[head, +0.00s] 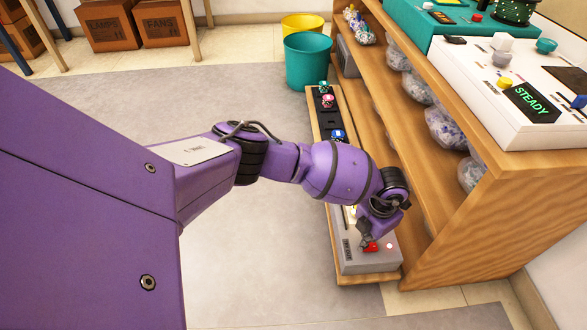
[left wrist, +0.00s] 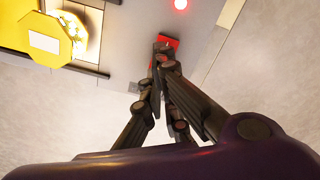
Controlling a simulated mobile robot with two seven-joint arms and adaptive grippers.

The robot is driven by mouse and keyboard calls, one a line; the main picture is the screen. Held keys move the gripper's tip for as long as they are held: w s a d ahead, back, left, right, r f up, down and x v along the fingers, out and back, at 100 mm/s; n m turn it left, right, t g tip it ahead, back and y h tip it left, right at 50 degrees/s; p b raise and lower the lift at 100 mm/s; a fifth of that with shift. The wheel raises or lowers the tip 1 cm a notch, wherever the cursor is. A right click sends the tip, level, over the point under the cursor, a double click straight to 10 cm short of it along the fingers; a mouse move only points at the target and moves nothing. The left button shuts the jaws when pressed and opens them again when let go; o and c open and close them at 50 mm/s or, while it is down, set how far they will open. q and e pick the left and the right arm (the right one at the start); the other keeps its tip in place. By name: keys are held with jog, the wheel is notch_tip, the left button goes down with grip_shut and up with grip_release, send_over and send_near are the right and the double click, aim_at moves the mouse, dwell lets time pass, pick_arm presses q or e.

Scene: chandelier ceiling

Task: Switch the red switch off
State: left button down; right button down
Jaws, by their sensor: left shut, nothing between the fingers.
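The red switch (head: 371,246) sits on top of a grey box (head: 355,262) at the near end of the low wooden shelf board. In the left wrist view the red switch (left wrist: 167,46) shows just beyond my fingertips. My left gripper (left wrist: 160,58) is shut with nothing between its fingers, and its tips are at the switch, overlapping its near part. Whether they touch it I cannot tell. In the head view my left gripper (head: 366,240) points down at the switch. A lit red lamp (left wrist: 180,4) is beside the switch. My right gripper is not in view.
Along the same board (head: 397,277) stand a blue control (head: 337,135) and a red-pink one (head: 327,101). A yellow knob (left wrist: 45,40) is near the switch. The wooden shelf unit (head: 480,225) rises close on the right. Grey floor (head: 270,240) is free at left.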

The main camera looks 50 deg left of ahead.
pick_arm(q)
jog(key=shift+f+b, duration=0.8)
jog(key=shift+f, duration=0.3)
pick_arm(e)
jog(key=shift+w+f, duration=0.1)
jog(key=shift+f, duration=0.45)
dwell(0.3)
